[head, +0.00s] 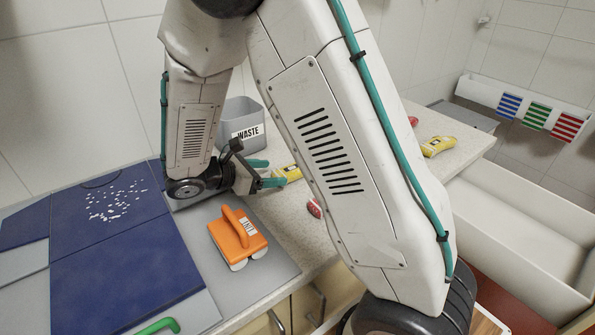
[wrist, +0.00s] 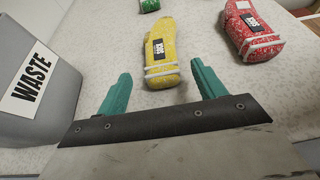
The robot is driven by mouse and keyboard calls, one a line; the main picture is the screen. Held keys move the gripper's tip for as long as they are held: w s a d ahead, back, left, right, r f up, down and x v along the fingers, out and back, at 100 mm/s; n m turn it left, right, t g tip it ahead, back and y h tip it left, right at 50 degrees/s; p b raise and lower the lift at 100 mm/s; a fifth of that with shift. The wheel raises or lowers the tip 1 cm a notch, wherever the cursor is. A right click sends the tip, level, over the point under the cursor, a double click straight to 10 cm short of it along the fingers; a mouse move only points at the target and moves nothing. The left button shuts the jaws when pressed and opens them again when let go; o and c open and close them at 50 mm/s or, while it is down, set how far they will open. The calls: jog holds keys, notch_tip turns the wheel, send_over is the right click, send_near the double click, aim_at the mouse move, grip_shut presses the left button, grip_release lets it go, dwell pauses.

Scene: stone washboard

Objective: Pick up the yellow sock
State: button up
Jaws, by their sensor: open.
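A yellow sock (wrist: 163,48) with a dark label and white bands lies on the speckled counter, straight ahead of my gripper (wrist: 161,72) in the wrist view. My gripper is open, its teal fingers to either side of the sock's near end, and nothing is held. I cannot tell how high the fingers are above the counter. In the head view a yellow sock (head: 287,172) shows just beyond my gripper (head: 272,173), partly hidden by my arm. Another yellow item (head: 438,146) lies farther right on the counter.
A red sock (wrist: 257,33) lies to the right and a green one (wrist: 149,5) farther off. A grey WASTE bin (wrist: 38,80) stands close on the left. An orange-handled block (head: 238,235) and a blue board (head: 120,270) lie on the left. White trough (head: 530,215) at right.

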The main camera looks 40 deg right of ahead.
aim_at(287, 169)
jog(key=x, duration=0.7)
jog(key=shift+d+r, duration=0.2)
jog(key=shift+r, duration=0.1)
jog(key=c, duration=1)
